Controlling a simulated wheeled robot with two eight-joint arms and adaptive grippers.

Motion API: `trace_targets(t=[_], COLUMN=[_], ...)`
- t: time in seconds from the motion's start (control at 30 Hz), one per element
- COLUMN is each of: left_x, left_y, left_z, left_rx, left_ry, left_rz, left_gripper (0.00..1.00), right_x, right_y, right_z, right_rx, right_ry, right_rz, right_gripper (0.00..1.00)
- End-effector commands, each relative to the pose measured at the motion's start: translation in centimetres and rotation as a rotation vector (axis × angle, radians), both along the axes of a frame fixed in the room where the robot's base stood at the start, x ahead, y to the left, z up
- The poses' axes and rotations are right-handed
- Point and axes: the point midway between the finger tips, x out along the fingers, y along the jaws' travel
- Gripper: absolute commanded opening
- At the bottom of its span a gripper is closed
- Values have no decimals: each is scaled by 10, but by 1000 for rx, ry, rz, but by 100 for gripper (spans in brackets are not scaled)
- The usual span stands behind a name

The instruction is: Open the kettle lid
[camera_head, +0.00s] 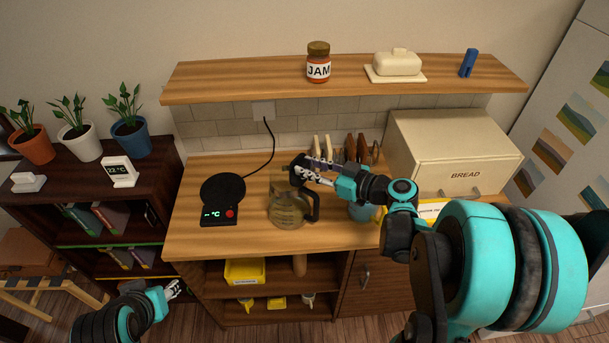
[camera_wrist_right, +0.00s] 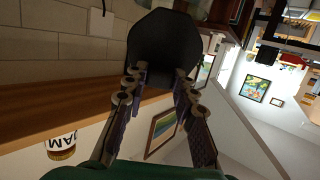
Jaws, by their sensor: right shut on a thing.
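The glass kettle (camera_head: 287,210) with a black handle stands on the wooden counter, to the right of its black heating base (camera_head: 222,190). Its black lid (camera_head: 298,168) shows at the kettle's top and looks tilted up, partly hidden by my right gripper. My right gripper (camera_head: 306,172) reaches in from the right and is shut on the lid. In the right wrist view the dark lid (camera_wrist_right: 165,48) fills the space beyond and between the two fingers. My left gripper (camera_head: 174,290) is low at the left, away from the kettle, too small to judge.
A shelf (camera_head: 230,82) above holds a jam jar (camera_head: 318,62), a butter dish (camera_head: 397,66) and a blue clip-like item (camera_head: 468,63). A plate rack (camera_head: 345,150) and a bread box (camera_head: 450,150) stand behind and right. The counter's front left is clear.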

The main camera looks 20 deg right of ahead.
Motion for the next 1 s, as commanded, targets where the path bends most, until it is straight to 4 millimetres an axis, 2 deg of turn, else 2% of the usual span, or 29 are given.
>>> trace_targets(t=[0.03,0.3,0.83,0.87,0.9,0.93,1.0], left_x=[0,0,0,0,0,0,0], left_y=[0,0,0,0,0,0,0], left_z=[-11,-27,-29,-29,-29,-29,-29], left_rx=[0,0,0,0,0,0,0], left_ry=[0,0,0,0,0,0,0], left_rz=[0,0,0,0,0,0,0], left_gripper=[40,40,40,40,40,40,40], right_x=[-2,-7,-9,-9,-9,-9,-9], right_y=[-1,-4,-4,-4,-4,-4,-4], right_z=[-7,-6,-4,-4,-4,-4,-4], right_rx=[13,62,72,72,72,72,73], right_ry=[-19,-91,-106,-106,-106,-106,-106], right_rz=[1,3,5,5,5,5,4], right_gripper=[0,0,0,34,45,48,48])
